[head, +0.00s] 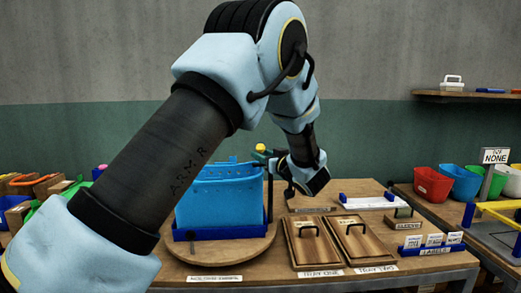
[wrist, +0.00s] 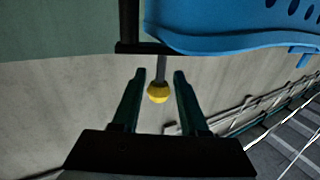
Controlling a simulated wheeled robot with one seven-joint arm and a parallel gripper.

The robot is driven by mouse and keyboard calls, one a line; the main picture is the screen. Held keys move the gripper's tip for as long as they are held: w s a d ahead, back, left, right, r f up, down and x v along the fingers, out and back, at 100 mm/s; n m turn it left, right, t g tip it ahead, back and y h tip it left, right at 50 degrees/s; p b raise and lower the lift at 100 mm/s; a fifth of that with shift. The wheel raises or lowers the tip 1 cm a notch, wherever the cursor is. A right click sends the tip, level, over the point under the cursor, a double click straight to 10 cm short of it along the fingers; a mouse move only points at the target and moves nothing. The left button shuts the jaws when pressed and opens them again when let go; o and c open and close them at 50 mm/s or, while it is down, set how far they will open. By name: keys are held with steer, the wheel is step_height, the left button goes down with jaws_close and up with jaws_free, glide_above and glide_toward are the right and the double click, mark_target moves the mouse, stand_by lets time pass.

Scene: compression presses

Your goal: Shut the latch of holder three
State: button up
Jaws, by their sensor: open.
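A blue perforated tub (head: 218,200) sits in a low blue frame (head: 205,233) on a round wooden board; its rim also shows upside down at the top of the wrist view (wrist: 220,40). A yellow ball knob (head: 260,148) stands at the tub's upper right, by a dark upright post (head: 270,200). In the wrist view the knob (wrist: 158,92) is on a grey rod and lies between my open fingers, with gaps on both sides. My gripper (wrist: 158,76) has dark green fingers; its fingertips in the head view (head: 259,155) are at the knob. Which holder this is, I cannot read.
Two lidded wooden trays, tray one (head: 313,244) and tray two (head: 355,240), stand right of the round board (head: 255,252). A long blue-ended white rack (head: 365,202) lies behind them. Coloured tubs stand on a table at right. My arm crosses the left of the head view.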

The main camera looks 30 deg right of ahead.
steer(key=shift+w, duration=0.75)
steer(key=shift+c, duration=0.2)
steer(key=c, duration=0.6)
jaws_close()
